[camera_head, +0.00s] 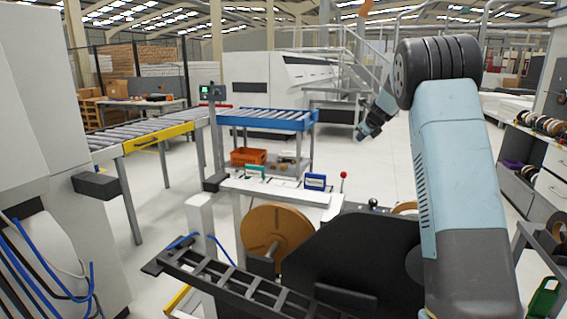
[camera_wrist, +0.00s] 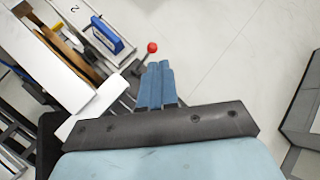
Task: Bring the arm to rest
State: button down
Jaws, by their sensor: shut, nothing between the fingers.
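My gripper (camera_wrist: 157,86) is at the lower middle of the wrist view, its two blue fingers side by side, shut and empty. In the head view my blue-grey arm is raised at the right, and its dark end (camera_head: 372,127) hangs over open floor behind the machine. In the wrist view the fingers point toward a red ball knob (camera_wrist: 152,47) and pale floor. I cannot tell the distance to the knob.
The edge-banding machine with a brown reel (camera_head: 276,232) and a blue-framed part (camera_head: 315,181) stands in front. A yellow-edged roller conveyor (camera_head: 158,138) is at left, a blue roller table (camera_head: 268,119) behind. Shelves with reels (camera_head: 540,165) stand at right. Floor between is clear.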

jog(key=s+a+r+n+g, duration=0.1)
jog(key=s+a+r+n, duration=0.3)
jog(key=s, duration=0.7)
jog(key=s+a+r+n, duration=0.1)
jog(key=s+r+n, duration=0.2)
jog(key=s+n, duration=0.55)
jog(key=s+a+r+n+g, duration=0.1)
jog(key=s+a+r+n, duration=0.2)
jog(key=s, duration=1)
jog(key=s+f+n, duration=0.2)
jog(key=s+n, duration=0.2)
jog(key=s, duration=0.6)
jog(key=s+f+n+g+h, duration=0.1)
jog(key=s+f+n, duration=0.2)
jog(key=s, duration=0.7)
jog(key=s+a+f+n, duration=0.1)
jog(key=s+f+n, duration=0.1)
jog(key=s+n, duration=0.4)
jog(key=shift+s+f+g, duration=0.3)
jog(key=shift+s+f, duration=0.1)
jog(key=shift+s, duration=1.65)
jog(key=shift+a, duration=0.1)
